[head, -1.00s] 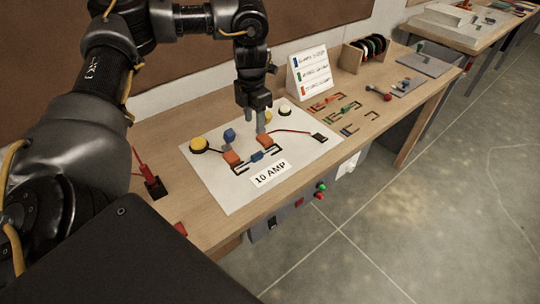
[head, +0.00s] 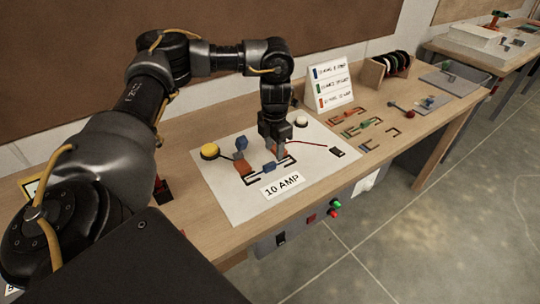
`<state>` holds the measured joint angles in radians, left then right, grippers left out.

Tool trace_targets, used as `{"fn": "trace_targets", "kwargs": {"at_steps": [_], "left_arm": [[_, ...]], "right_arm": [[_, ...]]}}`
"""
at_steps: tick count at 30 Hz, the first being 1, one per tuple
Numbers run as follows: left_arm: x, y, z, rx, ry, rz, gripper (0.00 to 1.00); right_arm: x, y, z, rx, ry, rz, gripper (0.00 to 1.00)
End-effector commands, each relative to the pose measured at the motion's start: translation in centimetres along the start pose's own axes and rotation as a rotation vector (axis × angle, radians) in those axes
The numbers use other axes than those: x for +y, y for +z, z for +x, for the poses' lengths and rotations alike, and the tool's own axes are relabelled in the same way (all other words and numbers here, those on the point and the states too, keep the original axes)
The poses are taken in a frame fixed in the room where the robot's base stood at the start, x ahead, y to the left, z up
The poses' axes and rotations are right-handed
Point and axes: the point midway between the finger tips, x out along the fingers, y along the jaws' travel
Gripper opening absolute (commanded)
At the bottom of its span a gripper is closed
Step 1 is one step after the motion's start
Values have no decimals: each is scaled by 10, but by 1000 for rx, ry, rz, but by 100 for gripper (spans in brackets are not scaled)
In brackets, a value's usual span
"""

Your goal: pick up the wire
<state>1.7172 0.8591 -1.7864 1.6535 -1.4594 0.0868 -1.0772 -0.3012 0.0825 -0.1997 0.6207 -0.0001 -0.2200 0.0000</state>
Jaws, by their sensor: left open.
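A small blue wire piece (head: 270,168) lies across the black-outlined slot on the white board (head: 226,205), just above the "10 AMP" label (head: 282,185). My left gripper (head: 281,152) points down just beyond and right of this piece, at the right orange block, which it mostly hides. Its jaws are open with no wire visible in them; whether the tips touch the block I cannot tell. Other wire pieces, a red one (head: 355,113) and a green one (head: 366,124), lie in outlined spots on the bench to the right. My right gripper does not show.
An orange block (head: 243,168), blue knob (head: 241,143) and yellow button (head: 209,151) stand on the board's left. A thin red lead runs to a black block (head: 337,152). A colour-coded sign (head: 331,84) and a wire rack (head: 387,69) stand behind.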

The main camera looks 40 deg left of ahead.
Motion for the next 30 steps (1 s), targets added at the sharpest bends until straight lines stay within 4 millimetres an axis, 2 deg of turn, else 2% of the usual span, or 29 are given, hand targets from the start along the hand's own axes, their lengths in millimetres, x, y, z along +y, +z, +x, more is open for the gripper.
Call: {"fn": "trace_targets", "kwargs": {"at_steps": [5, 16, 24, 26, 30], "left_arm": [[0, -1, 4, 1, -1, -2, 43], [-2, 0, 48, 2, 0, -4, 43], [-2, 1, 53, 0, 0, -3, 43], [-2, 1, 52, 0, 0, -3, 38], [-2, 1, 52, 0, 0, -3, 19]], "right_arm": [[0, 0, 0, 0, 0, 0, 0], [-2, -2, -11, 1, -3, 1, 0], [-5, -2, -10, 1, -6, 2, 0], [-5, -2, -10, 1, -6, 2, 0], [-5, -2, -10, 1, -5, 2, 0]]}}
